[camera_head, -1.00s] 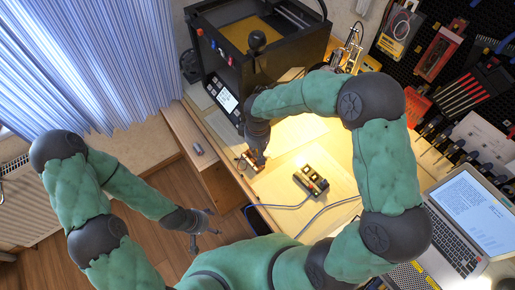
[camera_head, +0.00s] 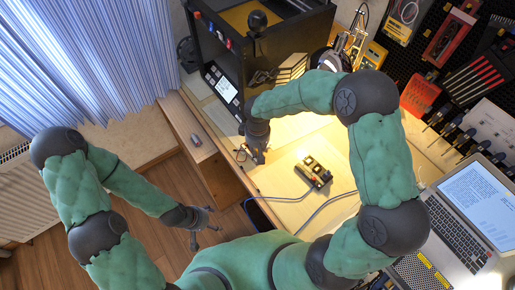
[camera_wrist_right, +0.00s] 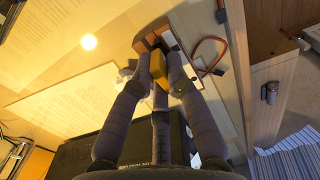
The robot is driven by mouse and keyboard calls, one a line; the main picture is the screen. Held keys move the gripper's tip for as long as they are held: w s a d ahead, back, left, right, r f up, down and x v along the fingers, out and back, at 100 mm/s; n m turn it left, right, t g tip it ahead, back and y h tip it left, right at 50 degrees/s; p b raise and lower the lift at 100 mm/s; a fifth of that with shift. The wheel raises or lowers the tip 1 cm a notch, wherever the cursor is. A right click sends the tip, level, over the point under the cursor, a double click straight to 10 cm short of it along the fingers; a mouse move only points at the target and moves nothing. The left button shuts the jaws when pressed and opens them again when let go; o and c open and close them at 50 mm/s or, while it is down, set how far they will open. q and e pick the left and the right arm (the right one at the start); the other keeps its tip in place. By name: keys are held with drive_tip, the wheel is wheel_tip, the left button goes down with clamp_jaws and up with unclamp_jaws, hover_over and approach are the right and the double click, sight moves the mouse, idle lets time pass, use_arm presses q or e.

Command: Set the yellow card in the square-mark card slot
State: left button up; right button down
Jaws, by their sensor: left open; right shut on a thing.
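My right gripper (camera_head: 257,156) is low over the left front part of the desk, near its edge. In the right wrist view the gripper (camera_wrist_right: 158,72) is shut on a small yellow piece, the yellow card (camera_wrist_right: 158,68). A brown block (camera_wrist_right: 148,41) lies just beyond the fingertips. The card's far end is close to it; I cannot tell whether they touch or whether the card is in a slot. No square mark can be made out. My left gripper (camera_head: 208,221) is open and empty over the floor, left of the desk.
A yellow-and-black device (camera_head: 313,170) with cables lies right of the right gripper. A black printer-like box (camera_head: 292,45) stands behind. A laptop (camera_head: 465,215) is at the right. A red cable loop (camera_wrist_right: 210,57) lies beside the brown block.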

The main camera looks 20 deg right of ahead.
idle(0.4)
drive_tip(key=c, duration=1.2)
unclamp_jaws()
drive_tip(key=shift+o, duration=0.2)
wheel_tip(320, 180, up, 12)
